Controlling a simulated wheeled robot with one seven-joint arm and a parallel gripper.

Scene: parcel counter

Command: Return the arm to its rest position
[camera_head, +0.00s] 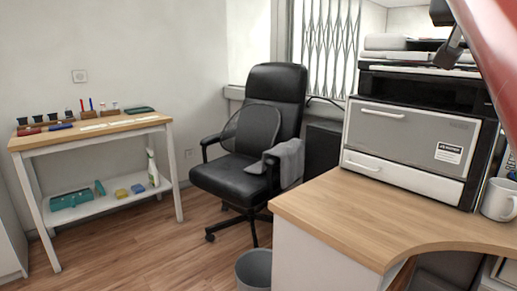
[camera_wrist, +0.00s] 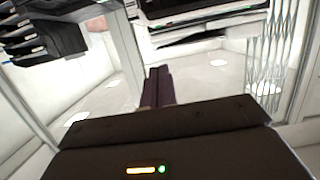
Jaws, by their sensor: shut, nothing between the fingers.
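My gripper (camera_wrist: 158,72) shows in the wrist view as a dark body with its two fingers together, shut and empty. It points at white walls and ceiling and touches nothing that I can see. The wrist view looks tilted or upside down. In the head view, a red link of my arm crosses the upper right corner, with a dark part of it beside the printer. The fingers cannot be made out in that view.
A large grey-and-black printer (camera_head: 408,140) stands on the wooden counter (camera_head: 345,212), with a white mug (camera_head: 498,200) at its right. A black office chair (camera_head: 262,130), a bin (camera_head: 254,268) and a side table (camera_head: 97,132) stand beyond. Floor between table and chair is clear.

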